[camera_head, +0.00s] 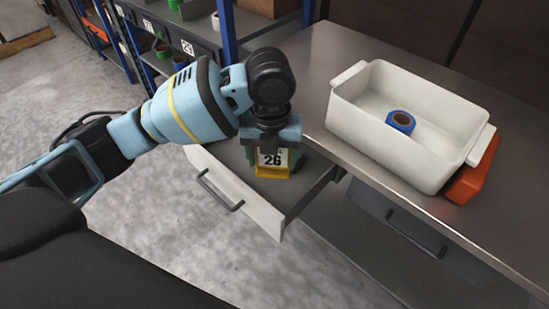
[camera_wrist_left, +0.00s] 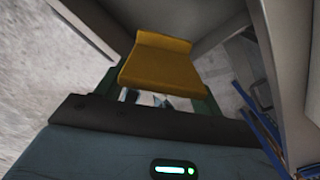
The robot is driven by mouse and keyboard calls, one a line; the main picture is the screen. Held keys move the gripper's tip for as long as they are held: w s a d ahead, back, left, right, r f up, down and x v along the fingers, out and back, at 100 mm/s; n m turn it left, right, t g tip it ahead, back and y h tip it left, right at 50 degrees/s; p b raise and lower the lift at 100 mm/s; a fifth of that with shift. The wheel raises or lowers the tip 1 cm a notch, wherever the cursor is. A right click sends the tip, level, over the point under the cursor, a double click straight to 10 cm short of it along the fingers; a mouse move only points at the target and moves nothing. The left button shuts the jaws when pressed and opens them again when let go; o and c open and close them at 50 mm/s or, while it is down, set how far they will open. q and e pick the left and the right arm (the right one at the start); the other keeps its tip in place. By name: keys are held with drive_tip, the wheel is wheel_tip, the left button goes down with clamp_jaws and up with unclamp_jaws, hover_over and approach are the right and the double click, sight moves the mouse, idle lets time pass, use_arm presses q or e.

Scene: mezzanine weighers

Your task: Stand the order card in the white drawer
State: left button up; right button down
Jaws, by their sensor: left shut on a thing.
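The order card (camera_head: 273,162) is yellow with a white label reading 26. My left gripper (camera_head: 272,150) is shut on the card and holds it upright, at or just above the opening of the white drawer. The card also shows as a yellow piece in the left wrist view (camera_wrist_left: 158,62), between the green fingers (camera_wrist_left: 160,88). The white drawer (camera_head: 237,195) is pulled out from under the counter, with a dark handle on its front. I cannot tell whether the card touches the drawer floor. My right gripper is not in view.
On the grey counter (camera_head: 330,60) stands a white bin (camera_head: 395,150) with a blue tape roll (camera_head: 401,121) inside. An orange box (camera_head: 474,178) sits beside the bin. A second, closed drawer (camera_head: 405,225) is under the counter. Blue shelving (camera_head: 140,40) stands behind.

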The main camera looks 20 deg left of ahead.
sight(282, 167)
use_arm(q)
drive_tip(key=m, duration=0.1)
drive_tip(key=w+f+m+b, duration=0.1)
drive_tip(key=m, duration=0.1)
drive_tip(key=w+m, duration=0.1)
drive_tip(key=m, duration=0.1)
drive_tip(key=shift+d+f, duration=0.2)
drive_tip(key=shift+d, duration=0.2)
drive_tip(key=shift+w+d+f+m+b, duration=0.1)
drive_tip(key=shift+w+m+b, duration=0.2)
drive_tip(key=shift+m, duration=0.3)
drive_tip(key=shift+w+d+m+b, duration=0.15)
drive_tip(key=shift+m+b, duration=0.1)
drive_tip(key=shift+m, duration=0.35)
wheel_tip(282, 167, down, 5)
drive_tip(key=shift+a+r+b, duration=0.1)
drive_tip(key=shift+r+b, duration=0.05)
drive_tip(key=shift+b, duration=0.25)
drive_tip(key=shift+f+b, duration=0.45)
drive_tip(key=shift+f, duration=2.2)
drive_tip(key=shift+f, duration=0.15)
drive_tip(key=o, duration=1)
drive_tip(key=shift+c, duration=0.2)
